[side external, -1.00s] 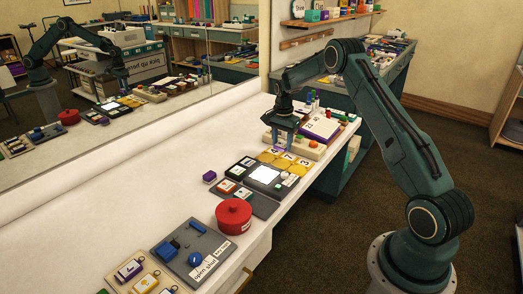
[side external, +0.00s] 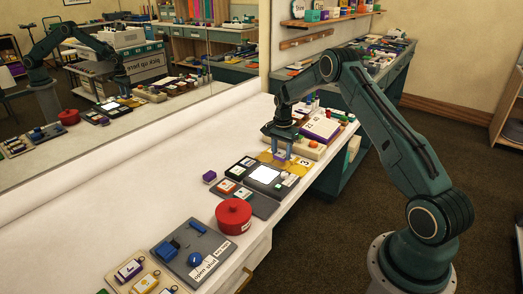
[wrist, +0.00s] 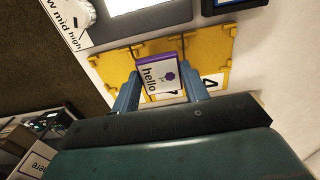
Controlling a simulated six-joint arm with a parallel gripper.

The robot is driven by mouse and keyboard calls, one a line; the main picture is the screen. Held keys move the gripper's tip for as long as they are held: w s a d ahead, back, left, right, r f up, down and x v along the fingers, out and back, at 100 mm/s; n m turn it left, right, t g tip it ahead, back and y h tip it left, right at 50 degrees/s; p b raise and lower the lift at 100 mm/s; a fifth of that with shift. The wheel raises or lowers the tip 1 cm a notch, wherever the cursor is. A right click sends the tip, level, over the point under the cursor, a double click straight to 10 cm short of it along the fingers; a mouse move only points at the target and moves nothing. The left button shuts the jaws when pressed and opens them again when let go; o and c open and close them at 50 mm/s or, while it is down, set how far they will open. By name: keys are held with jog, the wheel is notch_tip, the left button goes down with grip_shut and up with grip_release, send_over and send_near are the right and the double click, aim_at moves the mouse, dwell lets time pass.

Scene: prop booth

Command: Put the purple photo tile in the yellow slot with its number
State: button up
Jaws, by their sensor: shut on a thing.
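My gripper (side external: 280,157) is over the yellow slots (side external: 305,165) on the white table, in the side view. In the wrist view my gripper (wrist: 163,80) has its two blue fingers shut on the sides of the purple photo tile (wrist: 157,76). I cannot tell whether the tile touches the slots.
A grey panel with a white lit square (side external: 264,174) lies close to the slots. A red pot (side external: 234,215) and a small purple block (side external: 209,177) stand nearer the camera.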

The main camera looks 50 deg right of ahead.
jog(key=shift+f, duration=1.15)
jog(key=o, duration=1.1)
notch_tip(320, 180, up, 14)
jog(key=shift+f, duration=0.1)
